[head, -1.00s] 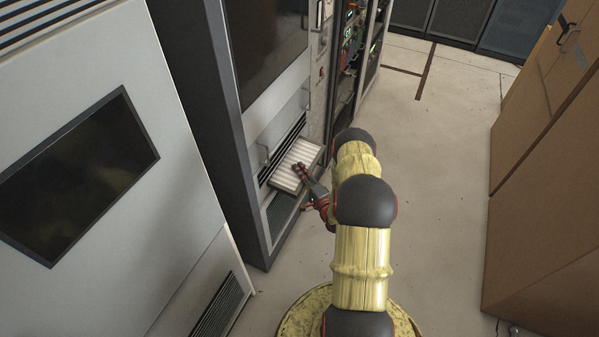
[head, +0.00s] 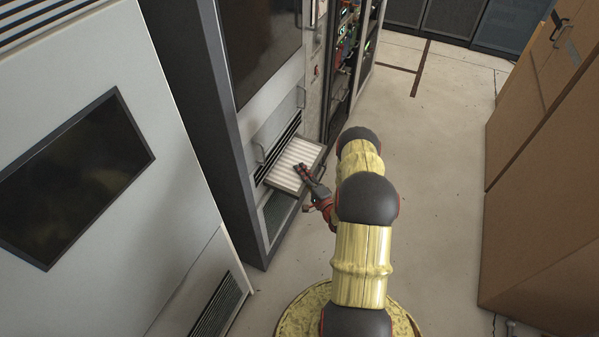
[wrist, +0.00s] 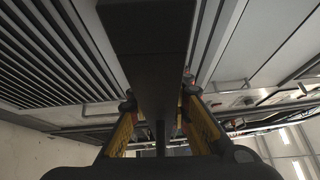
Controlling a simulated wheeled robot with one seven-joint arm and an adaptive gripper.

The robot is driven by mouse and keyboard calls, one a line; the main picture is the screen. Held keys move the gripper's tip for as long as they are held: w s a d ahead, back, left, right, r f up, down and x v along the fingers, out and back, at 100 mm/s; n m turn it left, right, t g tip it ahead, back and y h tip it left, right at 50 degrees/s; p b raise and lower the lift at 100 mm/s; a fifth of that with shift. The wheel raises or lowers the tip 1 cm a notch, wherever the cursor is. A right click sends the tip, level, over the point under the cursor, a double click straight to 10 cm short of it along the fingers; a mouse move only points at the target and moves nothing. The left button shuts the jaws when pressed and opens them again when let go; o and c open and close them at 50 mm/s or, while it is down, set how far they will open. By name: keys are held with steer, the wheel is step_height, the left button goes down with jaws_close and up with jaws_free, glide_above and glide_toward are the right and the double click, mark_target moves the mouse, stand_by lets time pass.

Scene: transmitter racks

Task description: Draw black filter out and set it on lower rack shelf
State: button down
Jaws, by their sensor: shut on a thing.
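The filter (head: 285,177) is a flat panel with pale pleats and a dark frame. It sticks out of a slot in the grey cabinet's front, partly drawn out, and its back end is hidden inside. My gripper (head: 303,171) is shut on the filter at its outer edge. In the wrist view, my gripper's yellow fingers (wrist: 158,110) stand either side of the filter's dark edge (wrist: 155,50), which fills the upper middle. I cannot make out a lower rack shelf for certain in either view.
The grey cabinet (head: 222,130) has a handled panel above the slot and a mesh panel (head: 277,208) below it. Open equipment racks (head: 345,50) stand beyond. A pale cabinet (head: 180,200) is close on the left, brown cabinets (head: 550,180) on the right. The floor (head: 430,150) between is clear.

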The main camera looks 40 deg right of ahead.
steer(key=shift+s+d, duration=0.1)
steer(key=shift+s, duration=0.1)
steer(key=shift+s+d, duration=0.15)
steer(key=shift+s, duration=0.15)
steer(key=shift+s+d, duration=0.1)
steer(key=shift+s, duration=0.2)
steer(key=shift+s+d, duration=0.15)
steer(key=shift+s, duration=0.2)
steer(key=shift+s+d, duration=0.25)
steer(key=shift+s, duration=0.25)
steer(key=s+d, duration=0.2)
steer(key=s, duration=0.5)
steer(key=shift+d, duration=0.4)
stand_by(1.2)
steer(key=shift+r, duration=0.1)
steer(key=shift+s, duration=0.1)
stand_by(0.4)
